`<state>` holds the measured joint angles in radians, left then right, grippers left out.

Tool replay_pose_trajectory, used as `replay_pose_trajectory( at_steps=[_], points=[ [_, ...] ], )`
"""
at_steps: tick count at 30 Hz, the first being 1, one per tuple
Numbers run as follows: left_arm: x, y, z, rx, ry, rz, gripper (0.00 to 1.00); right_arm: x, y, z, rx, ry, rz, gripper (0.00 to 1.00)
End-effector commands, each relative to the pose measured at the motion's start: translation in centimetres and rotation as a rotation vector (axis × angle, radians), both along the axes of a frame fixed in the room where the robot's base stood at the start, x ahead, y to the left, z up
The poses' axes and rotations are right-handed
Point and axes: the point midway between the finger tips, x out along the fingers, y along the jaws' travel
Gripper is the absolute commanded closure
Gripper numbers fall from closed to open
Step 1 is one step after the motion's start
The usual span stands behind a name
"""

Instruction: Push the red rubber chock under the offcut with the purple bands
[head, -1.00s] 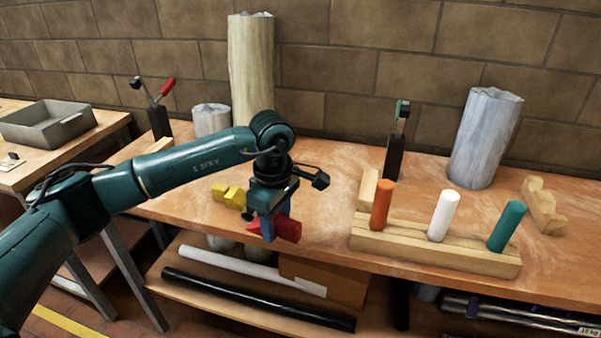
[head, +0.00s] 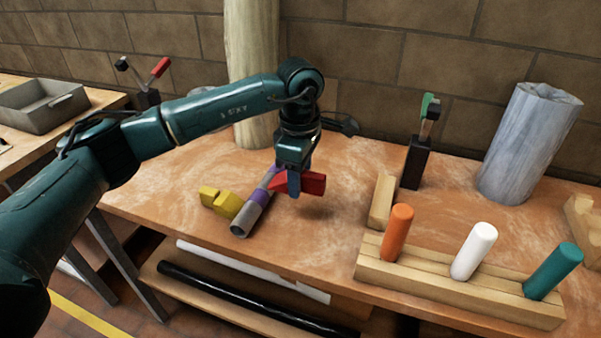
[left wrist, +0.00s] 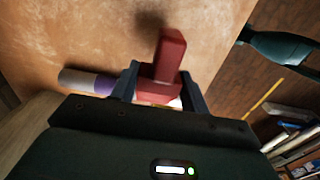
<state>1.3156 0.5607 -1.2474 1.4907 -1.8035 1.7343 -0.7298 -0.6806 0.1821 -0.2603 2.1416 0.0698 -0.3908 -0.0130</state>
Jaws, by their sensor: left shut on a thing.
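My left gripper (head: 291,182) is shut on the red rubber chock (head: 313,182). It holds the chock above the bench, on the right side of the offcut with the purple bands (head: 240,229). The offcut is a grey tube lying on the bench, its near end toward the front edge; its far part is hidden behind my gripper. A yellow chock (head: 222,202) sits at the offcut's left side. In the left wrist view the red chock (left wrist: 164,62) stands between the two fingers, and the offcut (left wrist: 78,79) shows behind them. My right gripper is not in view.
A wooden rack (head: 455,285) with orange, white and teal pegs stands at the front right. A pale post (head: 252,80) and a grey roll (head: 530,145) stand at the back. A black holder (head: 415,162) stands behind the rack. Bench between chock and rack is mostly clear.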

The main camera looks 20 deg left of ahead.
Motion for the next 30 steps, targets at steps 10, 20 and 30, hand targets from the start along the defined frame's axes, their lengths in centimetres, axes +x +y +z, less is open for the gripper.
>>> replay_pose_trajectory(
  at_steps=[10,20,30],
  points=[
    [0.0,0.0,-1.3,0.001,0.0,0.0,0.8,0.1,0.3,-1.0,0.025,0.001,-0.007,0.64],
    [0.0,0.0,-3.9,0.001,0.001,0.0,0.8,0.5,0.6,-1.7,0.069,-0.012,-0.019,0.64],
    [0.0,0.0,-6.6,0.002,0.0,0.0,0.8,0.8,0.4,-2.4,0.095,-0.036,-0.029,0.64]
  ],
)
